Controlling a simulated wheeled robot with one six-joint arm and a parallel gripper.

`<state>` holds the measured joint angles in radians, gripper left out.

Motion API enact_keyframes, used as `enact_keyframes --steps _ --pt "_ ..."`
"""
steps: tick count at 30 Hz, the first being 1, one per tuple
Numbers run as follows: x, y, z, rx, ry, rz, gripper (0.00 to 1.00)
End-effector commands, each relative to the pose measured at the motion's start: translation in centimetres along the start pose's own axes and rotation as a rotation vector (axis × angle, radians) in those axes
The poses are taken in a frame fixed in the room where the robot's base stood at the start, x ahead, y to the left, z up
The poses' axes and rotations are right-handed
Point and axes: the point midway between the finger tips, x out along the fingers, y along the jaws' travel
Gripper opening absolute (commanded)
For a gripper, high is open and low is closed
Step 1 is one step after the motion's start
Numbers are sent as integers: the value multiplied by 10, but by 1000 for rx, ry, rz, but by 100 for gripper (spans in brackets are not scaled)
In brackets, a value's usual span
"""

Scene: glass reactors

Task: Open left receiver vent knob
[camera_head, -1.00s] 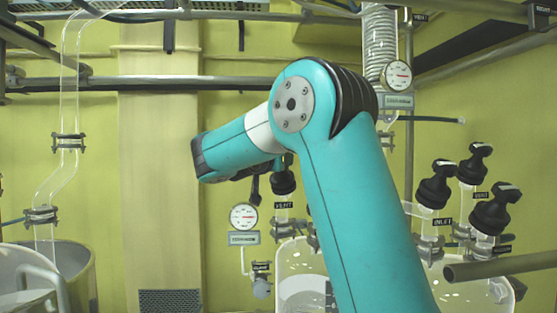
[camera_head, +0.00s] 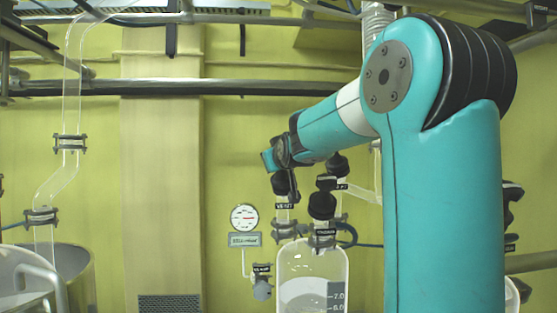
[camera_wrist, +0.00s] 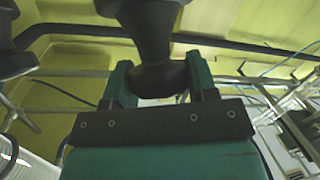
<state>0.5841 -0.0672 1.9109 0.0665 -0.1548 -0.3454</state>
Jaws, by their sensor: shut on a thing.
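The black vent knob (camera_head: 284,183) stands upright on a glass neck with a VENT label, at the left of the clear receiver vessel (camera_head: 312,262) in the head view. The end of my arm is just above it there; my fingers are hidden. In the wrist view a dark, waisted knob (camera_wrist: 152,28) sits between the two green fingers of my gripper (camera_wrist: 160,80). I cannot read the knob's turned position.
Another black knob (camera_head: 322,205) stands close at the right on the same vessel. A round gauge (camera_head: 244,217) and a small lower valve (camera_head: 262,288) are at the left. A grey pipe (camera_head: 200,86) crosses behind. My arm covers much of the right side.

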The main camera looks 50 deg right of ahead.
Motion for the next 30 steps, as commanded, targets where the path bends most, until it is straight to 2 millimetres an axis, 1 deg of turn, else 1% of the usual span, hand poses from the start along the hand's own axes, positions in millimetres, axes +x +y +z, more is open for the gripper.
enact_keyframes --steps 1,6,12,19,30 --pt "0 3 2 -17 -6 -24 29" --pt "0 2 2 -74 -6 -121 29" --pt "0 1 2 -119 -5 -197 29" --pt "0 -1 2 -140 -5 -236 29" --pt "0 -1 2 -142 -5 -241 29"
